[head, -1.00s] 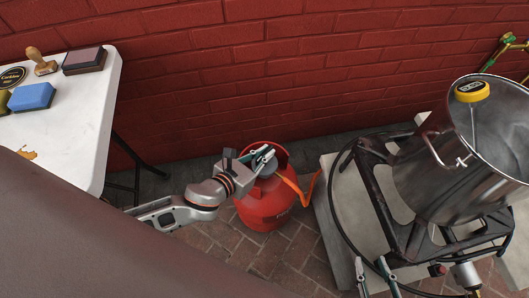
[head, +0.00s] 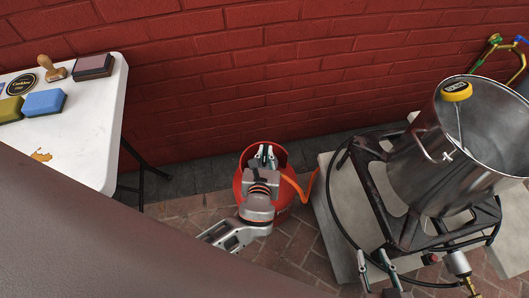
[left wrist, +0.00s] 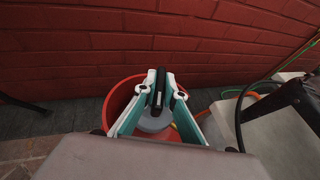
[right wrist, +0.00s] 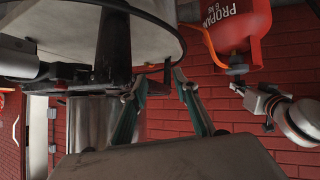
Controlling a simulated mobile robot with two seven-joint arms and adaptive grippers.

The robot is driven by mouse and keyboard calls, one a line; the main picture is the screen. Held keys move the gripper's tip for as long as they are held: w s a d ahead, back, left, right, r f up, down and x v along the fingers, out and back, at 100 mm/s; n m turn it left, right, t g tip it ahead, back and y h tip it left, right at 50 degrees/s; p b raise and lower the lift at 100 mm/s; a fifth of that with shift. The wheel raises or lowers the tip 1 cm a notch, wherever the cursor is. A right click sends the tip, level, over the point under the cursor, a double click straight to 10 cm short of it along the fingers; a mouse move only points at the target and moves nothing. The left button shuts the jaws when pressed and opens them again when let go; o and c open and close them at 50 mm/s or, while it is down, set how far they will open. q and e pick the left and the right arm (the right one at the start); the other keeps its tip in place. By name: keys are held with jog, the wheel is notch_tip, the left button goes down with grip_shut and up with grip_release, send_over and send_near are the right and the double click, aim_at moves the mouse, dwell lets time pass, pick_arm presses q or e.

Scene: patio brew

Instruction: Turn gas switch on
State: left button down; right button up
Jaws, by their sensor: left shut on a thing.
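The red propane cylinder (head: 238,186) stands on the brick paving by the wall, with an orange hose (head: 297,186) leaving its top to the right. My left gripper (head: 264,154) is over the cylinder's top. In the left wrist view, my left gripper's fingers (left wrist: 159,90) are shut on the black gas switch (left wrist: 158,78), above a round grey regulator (left wrist: 154,124). In the head view the arm hides most of the regulator. My right gripper (head: 374,258) is open and empty in front of the burner stand; its spread fingers (right wrist: 158,88) show in the right wrist view.
A steel pot (head: 425,175) with a yellow-topped thermometer (head: 456,92) sits on the dark burner stand (head: 378,200), which rests on a pale slab (head: 340,225). A black hose loops around the stand. A white table (head: 90,125) with sponges and a stamp is at the left.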

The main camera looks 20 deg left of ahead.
aim_at(265, 153)
pick_arm(q)
jog(key=shift+n+g+y, duration=0.3)
jog(key=shift+n+y, duration=0.3)
jog(key=shift+f, duration=0.1)
jog(key=c, duration=2.1)
grip_release()
jog(key=shift+c, duration=0.2)
notch_tip(265, 153, up, 10)
jog(key=shift+r, duration=0.1)
